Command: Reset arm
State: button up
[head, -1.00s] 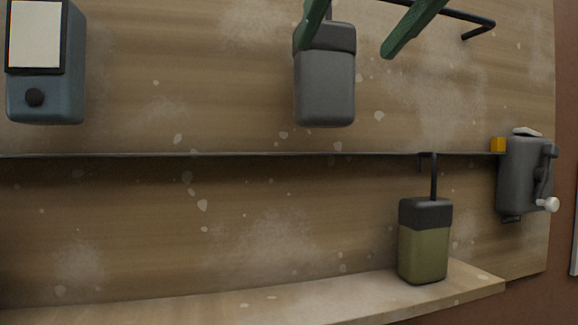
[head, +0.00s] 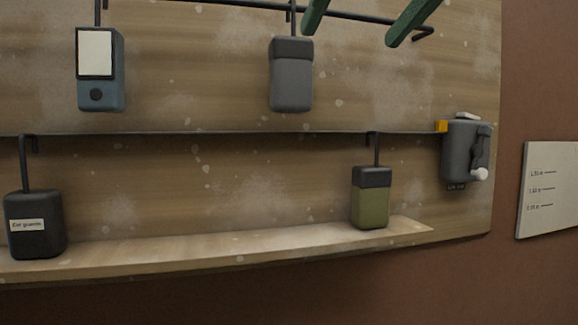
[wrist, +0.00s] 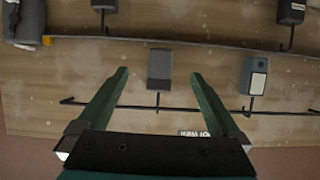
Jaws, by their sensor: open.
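My gripper (head: 350,35) shows as two green fingers at the top of the head view, spread apart with nothing between them. It is in front of the upper rail (head: 350,15), right of a grey box with a dark top (head: 291,88) that hangs by a hook. In the wrist view, which looks upside down, the open fingers of my gripper (wrist: 160,73) point at the wall board. The grey box (wrist: 160,65) appears between the fingertips there, with no visible contact. The rest of my arm is out of the head view.
A blue box with a pale panel (head: 101,80) hangs at left. A black labelled box (head: 35,225) and an olive box (head: 370,205) hang from the lower rail (head: 230,133), by a wooden ledge (head: 240,245). A grey cranked device (head: 462,150) and a marked white board (head: 550,190) are at right.

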jog(key=w+d+f+m+g, duration=0.1)
jog(key=w+f+g, duration=0.15)
jog(key=f, duration=0.75)
jog(key=w+d+f+m+g+h, duration=0.1)
jog(key=w+d+f+g, duration=0.15)
jog(key=f, duration=0.75)
jog(key=w+f+m+g, duration=0.1)
jog(key=w+f+g, duration=0.15)
jog(key=f, duration=0.75)
jog(key=s+d+f+g+h, duration=0.1)
jog(key=s+f+g, duration=0.1)
jog(key=s+f, duration=0.4)
jog(key=s+d+f+g, duration=0.2)
jog(key=s+f, duration=0.4)
jog(key=f, duration=0.9)
jog(key=s+d+f+g+h, duration=0.1)
jog(key=s+f+g, duration=0.2)
jog(key=s+f, duration=0.3)
notch_tip(320, 180, down, 6)
jog(key=shift+s+d+r+h, duration=0.15)
jog(key=shift+d+r+h, duration=0.1)
jog(key=shift+d+h, duration=0.1)
